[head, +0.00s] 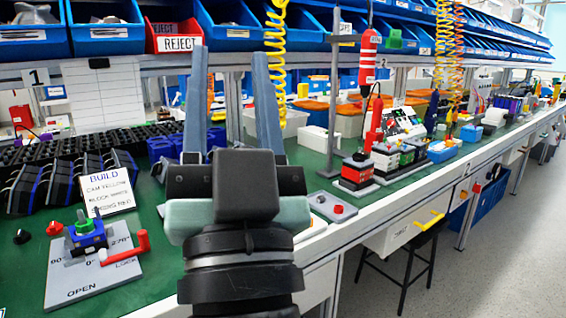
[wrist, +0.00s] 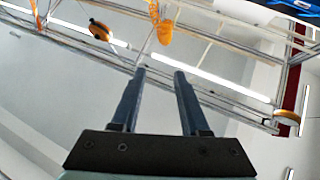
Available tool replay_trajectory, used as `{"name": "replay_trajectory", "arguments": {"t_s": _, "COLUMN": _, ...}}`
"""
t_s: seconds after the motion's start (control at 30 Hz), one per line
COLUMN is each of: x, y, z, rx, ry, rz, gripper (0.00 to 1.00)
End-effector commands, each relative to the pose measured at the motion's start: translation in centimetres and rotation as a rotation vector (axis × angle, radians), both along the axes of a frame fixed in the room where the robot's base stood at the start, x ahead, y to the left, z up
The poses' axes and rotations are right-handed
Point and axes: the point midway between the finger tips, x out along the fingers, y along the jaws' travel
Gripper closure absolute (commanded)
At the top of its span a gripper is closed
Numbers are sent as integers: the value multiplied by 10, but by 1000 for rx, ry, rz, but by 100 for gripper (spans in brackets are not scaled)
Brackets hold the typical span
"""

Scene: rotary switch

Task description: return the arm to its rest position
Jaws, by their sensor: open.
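My gripper (head: 232,105) stands upright in the middle of the head view, with its two blue-grey fingers pointing up and apart. Nothing is between them. In the wrist view the fingers (wrist: 159,78) point toward the ceiling, also empty. The rotary switch (head: 87,235), with a blue and green body, sits on a grey plate (head: 62,284) marked with angles and OPEN and LOCK, at the lower left of the head view. A red handle (head: 125,248) lies at the plate's right side. My gripper is to the right of the switch and apart from it.
A green-topped workbench (head: 160,285) runs off to the right. A BUILD card (head: 106,191) stands behind the switch. Blue bins (head: 105,28) and a red REJECT bin (head: 172,35) hang above. A yellow coiled hose (head: 277,60) hangs beside my fingers. A stool (head: 415,250) stands below the bench.

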Motion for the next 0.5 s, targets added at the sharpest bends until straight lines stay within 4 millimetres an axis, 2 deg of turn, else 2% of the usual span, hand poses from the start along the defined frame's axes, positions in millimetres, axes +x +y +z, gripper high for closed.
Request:
{"name": "replay_trajectory", "arguments": {"t_s": 0.03, "x": -19, "y": -15, "z": 24, "rx": -46, "ry": -39, "rz": -99, "gripper": 55}}
{"name": "replay_trajectory", "arguments": {"t_s": 0.13, "x": -51, "y": -43, "z": 55, "rx": -114, "ry": -77, "rz": -295, "gripper": 55}}
{"name": "replay_trajectory", "arguments": {"t_s": 0.2, "x": -46, "y": -42, "z": 79, "rx": -118, "ry": -61, "rz": -292, "gripper": 55}}
{"name": "replay_trajectory", "arguments": {"t_s": 0.37, "x": -45, "y": -41, "z": 118, "rx": -116, "ry": -59, "rz": -287, "gripper": 55}}
{"name": "replay_trajectory", "arguments": {"t_s": 0.5, "x": -45, "y": -41, "z": 158, "rx": -115, "ry": -57, "rz": -284, "gripper": 55}}
